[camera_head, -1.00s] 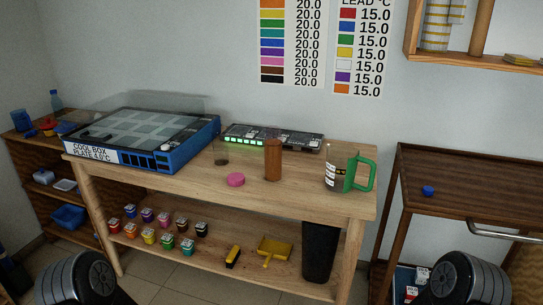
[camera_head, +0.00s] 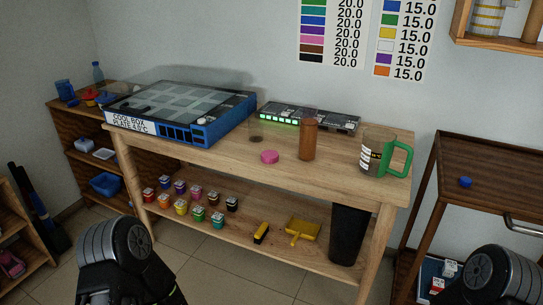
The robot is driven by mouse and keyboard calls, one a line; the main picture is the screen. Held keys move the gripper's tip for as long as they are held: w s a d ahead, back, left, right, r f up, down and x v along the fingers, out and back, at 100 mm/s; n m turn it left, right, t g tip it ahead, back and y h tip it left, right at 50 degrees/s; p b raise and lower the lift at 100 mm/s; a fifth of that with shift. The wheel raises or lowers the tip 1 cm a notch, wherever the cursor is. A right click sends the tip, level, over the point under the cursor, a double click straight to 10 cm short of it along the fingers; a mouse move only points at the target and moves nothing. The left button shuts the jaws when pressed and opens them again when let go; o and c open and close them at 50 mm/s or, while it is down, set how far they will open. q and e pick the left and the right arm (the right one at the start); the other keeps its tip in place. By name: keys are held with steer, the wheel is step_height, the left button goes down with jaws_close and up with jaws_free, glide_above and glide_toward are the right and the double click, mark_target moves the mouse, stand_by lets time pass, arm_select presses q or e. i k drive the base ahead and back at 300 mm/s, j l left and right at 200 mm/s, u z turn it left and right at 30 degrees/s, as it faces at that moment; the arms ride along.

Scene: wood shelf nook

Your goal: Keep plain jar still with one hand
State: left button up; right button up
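A small clear jar (camera_head: 256,131) with dark contents at its bottom stands on the wooden table, between the cool box and a brown cylinder; it may be the plain jar, but I cannot tell for certain. A round pink lid (camera_head: 269,157) lies flat in front of it. The brown cylinder (camera_head: 307,140) stands upright to its right. A clear jug with a green handle (camera_head: 379,154) stands at the table's right end. Only dark rounded links of my two arms show at the bottom, left and right, well apart from the jar. Neither gripper's fingers show.
The blue cool box (camera_head: 205,133) fills the table's left part. A lit rack (camera_head: 310,118) lies behind the jar. Several small coloured pots (camera_head: 181,207) and yellow tools (camera_head: 302,230) sit on the lower shelf (camera_head: 240,235). The front middle of the tabletop (camera_head: 335,178) is clear.

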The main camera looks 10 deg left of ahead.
mark_target(310, 118)
steer(key=i+j, duration=0.7)
steer(key=i+j+z, duration=0.25)
steer(key=j+z, duration=0.1)
steer(key=z, duration=0.85)
steer(key=k+l, duration=0.05)
